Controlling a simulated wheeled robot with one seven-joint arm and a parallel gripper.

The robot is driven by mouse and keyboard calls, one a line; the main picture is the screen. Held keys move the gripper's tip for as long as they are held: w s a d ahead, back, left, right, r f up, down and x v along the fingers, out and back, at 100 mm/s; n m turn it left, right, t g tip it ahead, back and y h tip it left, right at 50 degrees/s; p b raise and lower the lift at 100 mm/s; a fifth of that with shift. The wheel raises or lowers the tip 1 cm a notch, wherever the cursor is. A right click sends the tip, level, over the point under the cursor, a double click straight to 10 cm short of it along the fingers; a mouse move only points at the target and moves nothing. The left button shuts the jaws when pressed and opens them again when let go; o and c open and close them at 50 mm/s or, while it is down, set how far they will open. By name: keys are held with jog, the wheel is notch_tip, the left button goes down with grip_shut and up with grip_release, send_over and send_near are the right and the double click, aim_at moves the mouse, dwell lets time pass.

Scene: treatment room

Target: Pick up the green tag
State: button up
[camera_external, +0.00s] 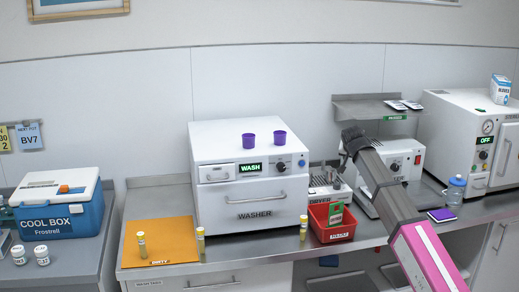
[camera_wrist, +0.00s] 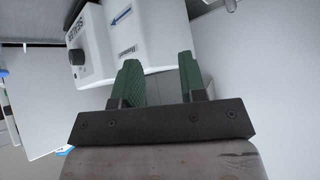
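Several green things show in the external view, and I cannot tell for certain which is the green tag. A small flat green piece (camera_external: 480,110) lies on top of the white sterilizer at the right. A green item (camera_external: 336,214) stands in the red tray on the counter. My gripper (camera_external: 352,136) is raised in front of the sealer and shelf, apart from these green things. In the wrist view my gripper (camera_wrist: 159,68) has its two green fingers spread, with nothing between them. No tag shows in the wrist view.
The white sealer (camera_external: 404,158) is close to my gripper. A metal shelf (camera_external: 362,110) with a green label is above it. The red tray (camera_external: 318,222), washer (camera_external: 250,190), sterilizer (camera_external: 455,125) and blue bottle (camera_external: 455,191) crowd the counter. An orange mat (camera_external: 175,238) lies left.

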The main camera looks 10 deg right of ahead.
jog(key=s+a+f+m+g+y, duration=0.3)
jog(key=s+a+m+g+y, duration=0.15)
jog(key=s, duration=0.25)
jog(key=m+g+y, duration=0.3)
jog(key=m+g, duration=0.1)
send_over(346, 204)
jog(key=shift+w+d+r, duration=0.15)
jog(key=shift+w+r, duration=0.1)
jog(key=shift+r, duration=0.1)
jog(key=shift+s+a+f, duration=0.2)
jog(key=shift+f, duration=0.35)
jog(key=x, duration=0.9)
jog(key=shift+w+f, duration=0.15)
jog(key=shift+f, duration=0.05)
jog(key=shift+c, duration=0.3)
grip_shut()
